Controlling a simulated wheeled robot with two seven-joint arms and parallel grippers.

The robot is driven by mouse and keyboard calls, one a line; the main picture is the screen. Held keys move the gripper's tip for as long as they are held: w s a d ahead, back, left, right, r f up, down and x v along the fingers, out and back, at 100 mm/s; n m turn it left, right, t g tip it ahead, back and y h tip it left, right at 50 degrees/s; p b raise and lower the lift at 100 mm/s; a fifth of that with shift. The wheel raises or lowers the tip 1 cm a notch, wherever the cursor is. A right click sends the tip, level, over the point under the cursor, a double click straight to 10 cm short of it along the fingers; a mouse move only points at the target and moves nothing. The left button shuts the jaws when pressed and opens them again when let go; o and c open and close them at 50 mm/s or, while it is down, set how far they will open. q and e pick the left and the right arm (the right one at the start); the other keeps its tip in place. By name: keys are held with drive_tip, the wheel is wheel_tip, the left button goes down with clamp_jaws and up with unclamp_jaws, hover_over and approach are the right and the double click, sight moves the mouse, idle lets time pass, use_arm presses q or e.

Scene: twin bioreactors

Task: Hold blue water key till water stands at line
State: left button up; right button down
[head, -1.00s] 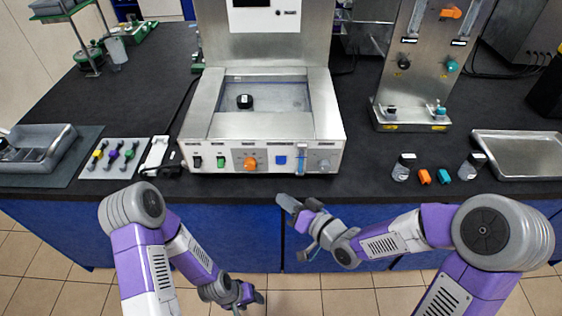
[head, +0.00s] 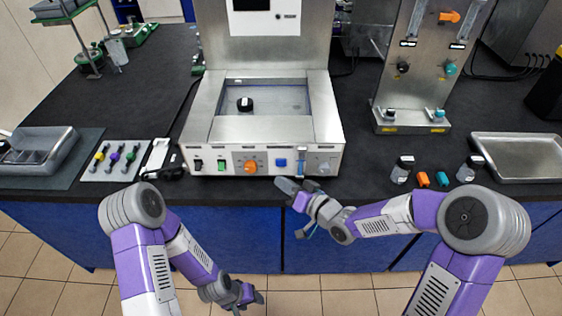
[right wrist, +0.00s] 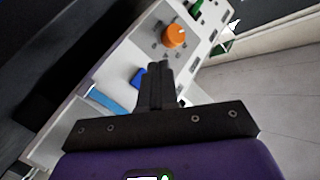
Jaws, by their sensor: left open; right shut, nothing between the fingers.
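The blue water key (head: 280,162) is a square button on the front panel of the steel water bath (head: 200,125). In the right wrist view the blue key (right wrist: 138,78) shows just left of the fingers, partly hidden by them. My right gripper (head: 279,181) is shut and empty, just below and in front of the key; I cannot tell whether it touches the panel. The blue strip of the level gauge (head: 302,161) is right of the key; its line is too small to read. My left gripper (head: 258,298) is open and empty, low over the floor.
An orange knob (head: 250,166) and a green switch (head: 221,163) are left of the key, a grey knob (head: 324,165) to the right. A black-capped object sits in the basin. Bottles and a metal tray (head: 520,156) stand on the right. The counter's front edge is close under the panel.

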drive_tip(key=shift+w, duration=1.45)
idle(1.0)
drive_tip(key=shift+w, duration=0.4)
drive_tip(key=shift+w, duration=0.45)
idle(1.7)
drive_tip(key=shift+s, duration=0.1)
idle(1.6)
drive_tip(key=shift+s, duration=0.75)
drive_tip(key=shift+s+b, duration=0.75)
drive_tip(key=shift+s, duration=1.75)
